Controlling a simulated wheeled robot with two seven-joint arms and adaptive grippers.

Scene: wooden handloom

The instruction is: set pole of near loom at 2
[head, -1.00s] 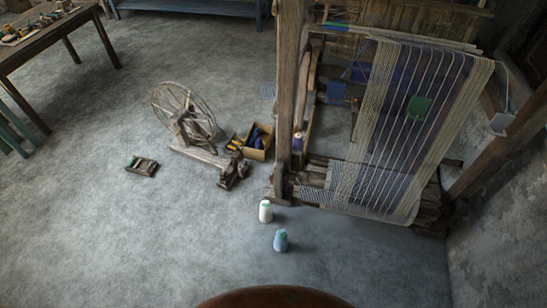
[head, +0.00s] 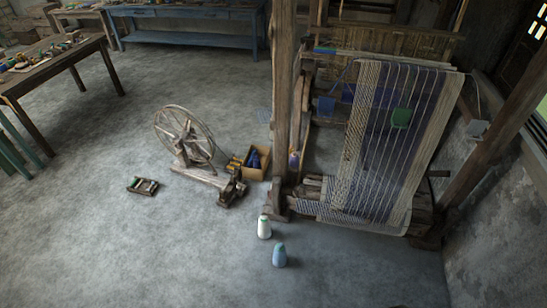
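The wooden handloom (head: 284,110) stands at the right in the head view, on thick upright posts. Its warp of pale and dark blue threads (head: 385,140) slopes down toward me, with a small green patch (head: 401,118) on it. A pale bar (head: 385,58) runs across the top of the warp. I cannot tell which part is the pole or see any numbered setting. Neither of my grippers is in view.
A spinning wheel (head: 186,135), a box of spools (head: 256,163) and a small tray (head: 142,186) are on the floor left of the loom. A white cone (head: 264,227) and a blue cone (head: 279,255) stand before it. The left floor is largely clear.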

